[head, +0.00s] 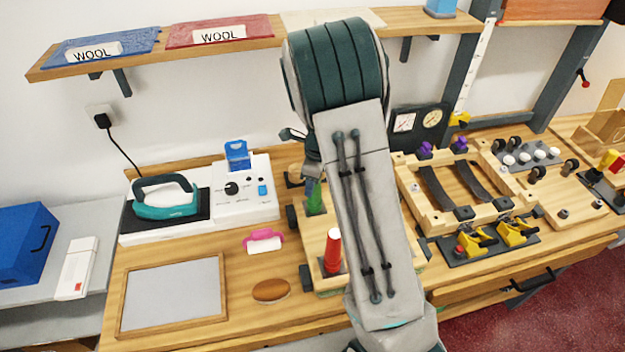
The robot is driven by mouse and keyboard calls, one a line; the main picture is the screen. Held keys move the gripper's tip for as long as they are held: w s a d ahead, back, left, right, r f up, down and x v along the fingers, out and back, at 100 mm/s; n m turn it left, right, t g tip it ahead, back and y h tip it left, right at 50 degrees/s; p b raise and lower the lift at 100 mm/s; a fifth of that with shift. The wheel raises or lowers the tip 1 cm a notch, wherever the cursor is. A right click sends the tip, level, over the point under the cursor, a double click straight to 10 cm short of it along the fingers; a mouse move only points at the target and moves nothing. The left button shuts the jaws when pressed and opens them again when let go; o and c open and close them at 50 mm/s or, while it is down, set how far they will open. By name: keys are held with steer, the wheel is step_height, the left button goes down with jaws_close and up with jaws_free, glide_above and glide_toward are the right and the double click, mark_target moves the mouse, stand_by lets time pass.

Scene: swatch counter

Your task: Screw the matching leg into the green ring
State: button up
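A green leg (315,197) stands roughly upright at the back left of a light wooden board (318,281), just left of my forearm. A red tapered leg (332,252) stands upright on the same board, nearer the front. My gripper (312,178) is just above the green leg, at or very close to its top. My arm hides most of the gripper, so I cannot tell whether its fingers are open or closed on the leg. The green ring is not distinguishable; my arm covers much of the board.
An iron (166,197) on a white station, a framed grey pad (174,292), a pink-handled roller (263,241) and a brown oval (271,290) lie left. A wooden clamp frame (466,186) stands right. A shelf (150,57) hangs above.

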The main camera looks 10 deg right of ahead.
steer(key=n+b, duration=0.1)
steer(key=n, duration=0.2)
steer(key=shift+f, duration=0.15)
steer(key=n+b, duration=0.1)
steer(key=n, duration=0.3)
steer(key=shift+s+g+b, duration=0.15)
steer(key=shift+g+b, duration=0.25)
steer(key=n+b, duration=0.1)
steer(key=n, duration=0.3)
steer(key=shift+s, duration=0.1)
steer(key=n, duration=0.4)
steer(key=shift+s+r+g, duration=0.15)
steer(key=shift+r+g, duration=0.05)
steer(key=shift+g, duration=0.2)
